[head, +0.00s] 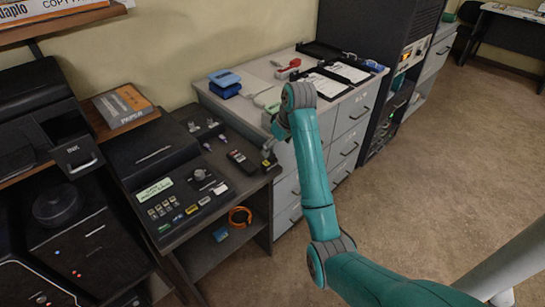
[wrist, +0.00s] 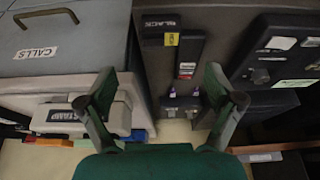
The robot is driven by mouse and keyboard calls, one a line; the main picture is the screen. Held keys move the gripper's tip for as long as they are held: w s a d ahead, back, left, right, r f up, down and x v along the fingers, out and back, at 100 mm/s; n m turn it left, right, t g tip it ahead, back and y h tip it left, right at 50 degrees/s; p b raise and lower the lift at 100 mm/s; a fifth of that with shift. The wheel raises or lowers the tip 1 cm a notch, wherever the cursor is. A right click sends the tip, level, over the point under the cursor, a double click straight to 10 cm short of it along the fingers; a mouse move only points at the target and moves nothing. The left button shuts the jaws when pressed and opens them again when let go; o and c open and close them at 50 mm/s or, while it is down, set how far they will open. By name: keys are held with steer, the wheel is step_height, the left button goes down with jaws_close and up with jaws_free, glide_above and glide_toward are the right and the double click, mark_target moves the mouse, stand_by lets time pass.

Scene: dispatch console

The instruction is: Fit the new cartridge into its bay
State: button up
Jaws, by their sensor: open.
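A dark cartridge-like block with a yellow tag (wrist: 172,55) lies on the dark desk in the wrist view, and its end is lettered BLACK. In the head view a small dark block (head: 242,161) lies near the desk's right edge. My gripper (wrist: 158,85) is open and empty, its fingers spread above the desk edge, with the tagged block beyond them.
A console with a lit display (head: 155,190) and several buttons stands on the desk.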

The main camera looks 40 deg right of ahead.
mark_target(270, 159)
steer(key=x, duration=0.4)
steer(key=shift+s+f, duration=0.2)
steer(key=shift+f, duration=0.15)
steer(key=shift+t, duration=0.3)
steer(key=shift+x, duration=2.85)
steer(key=shift+w, duration=0.15)
steer(key=shift+c, duration=0.3)
